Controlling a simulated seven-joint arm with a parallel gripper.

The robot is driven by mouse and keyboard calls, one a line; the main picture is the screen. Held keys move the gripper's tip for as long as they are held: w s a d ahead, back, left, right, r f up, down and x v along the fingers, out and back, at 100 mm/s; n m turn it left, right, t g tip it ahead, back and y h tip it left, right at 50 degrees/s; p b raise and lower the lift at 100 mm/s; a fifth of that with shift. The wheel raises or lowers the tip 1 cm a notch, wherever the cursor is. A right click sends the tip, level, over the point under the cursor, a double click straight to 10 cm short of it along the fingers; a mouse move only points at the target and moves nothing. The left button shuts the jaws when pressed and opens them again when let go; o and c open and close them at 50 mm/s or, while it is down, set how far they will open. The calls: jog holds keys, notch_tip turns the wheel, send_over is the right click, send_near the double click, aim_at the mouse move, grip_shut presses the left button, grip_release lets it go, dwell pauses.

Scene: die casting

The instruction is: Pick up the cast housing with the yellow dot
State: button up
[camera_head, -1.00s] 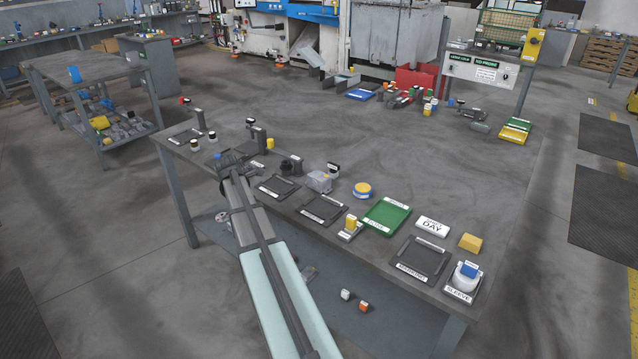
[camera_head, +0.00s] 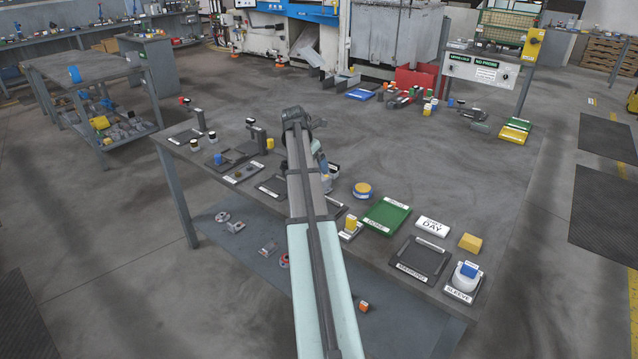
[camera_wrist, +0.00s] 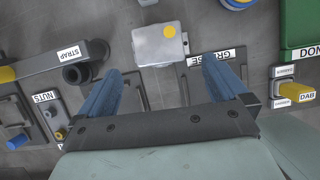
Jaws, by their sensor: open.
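The cast housing (camera_wrist: 158,46), a light grey block with a yellow dot on top, lies on the table in the wrist view. It is ahead of my gripper (camera_wrist: 164,68), near the gap between the two blue fingers. The fingers are apart, with nothing held between them. The housing lies next to a dark tray labelled GREASE (camera_wrist: 206,57), which a finger partly covers. In the head view my arm covers most of the housing's place on the table.
A dark hollow cylinder part (camera_wrist: 82,70) stands left of the left finger. The holder labelled DAB (camera_wrist: 294,90) and the green DONE tray (camera_wrist: 300,30) are to the right. A yellow-and-blue round tin (camera_head: 362,190) and the DAY box (camera_head: 432,227) stand farther right.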

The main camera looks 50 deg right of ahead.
jog(key=shift+x, duration=4.55)
jog(key=shift+w+d, duration=0.1)
jog(key=shift+d, duration=0.05)
jog(key=shift+r, duration=0.1)
jog(key=c, duration=1.3)
jog(key=shift+o, duration=0.2)
jog(key=shift+r, duration=0.1)
